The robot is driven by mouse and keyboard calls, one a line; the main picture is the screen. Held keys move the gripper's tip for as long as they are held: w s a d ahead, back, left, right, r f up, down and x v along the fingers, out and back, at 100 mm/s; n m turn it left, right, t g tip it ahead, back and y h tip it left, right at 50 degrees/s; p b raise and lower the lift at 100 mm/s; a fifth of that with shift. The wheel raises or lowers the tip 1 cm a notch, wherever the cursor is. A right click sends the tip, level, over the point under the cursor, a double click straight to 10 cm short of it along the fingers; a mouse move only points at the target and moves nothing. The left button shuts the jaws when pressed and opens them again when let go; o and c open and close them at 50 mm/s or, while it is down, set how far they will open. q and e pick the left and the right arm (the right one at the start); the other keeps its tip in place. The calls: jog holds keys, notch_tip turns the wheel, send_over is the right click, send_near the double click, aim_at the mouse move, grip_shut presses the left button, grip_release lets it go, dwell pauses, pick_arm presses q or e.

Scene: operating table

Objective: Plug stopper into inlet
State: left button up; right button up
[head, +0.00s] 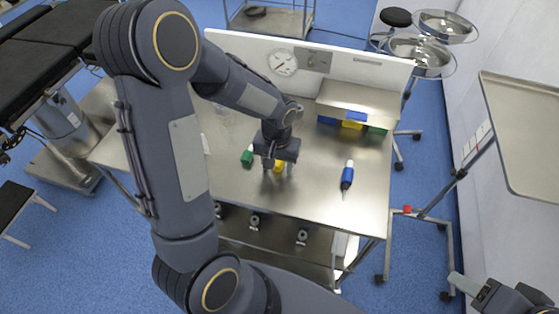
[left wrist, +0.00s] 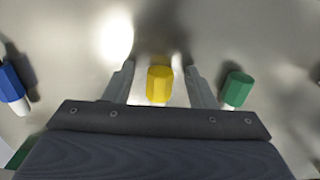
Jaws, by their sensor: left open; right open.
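A yellow faceted stopper (left wrist: 159,84) stands between the spread fingers of my left gripper (left wrist: 160,88), with a gap on each side. It shows partly below that gripper (head: 279,176) in the head view (head: 279,167). A green stopper (left wrist: 236,89) with a pale end lies just outside one finger, also seen in the head view (head: 247,156). A blue stopper (left wrist: 12,84) with a pale end lies farther off, at the table's right in the head view (head: 347,177). My right gripper (head: 466,286) is open and empty, off the table.
A tray stand (head: 525,130) is at the right. The tabletop between the stoppers and box is mostly clear.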

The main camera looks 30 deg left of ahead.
pick_arm(q)
jog(key=c, duration=1.1)
jog(key=shift+r, duration=0.15)
jog(key=shift+r, duration=0.6)
jog(key=s+d+r, duration=0.1)
jog(key=s+r, duration=0.3)
jog(key=s+d+r, duration=0.1)
jog(key=s+r, duration=0.2)
jog(key=s, duration=0.2)
jog(key=s+d+r, duration=0.1)
jog(key=s+r, duration=0.3)
jog(key=shift+s+d+r+b, duration=0.2)
jog(key=shift+s+r+b, duration=0.1)
jog(key=shift+s+b, duration=0.1)
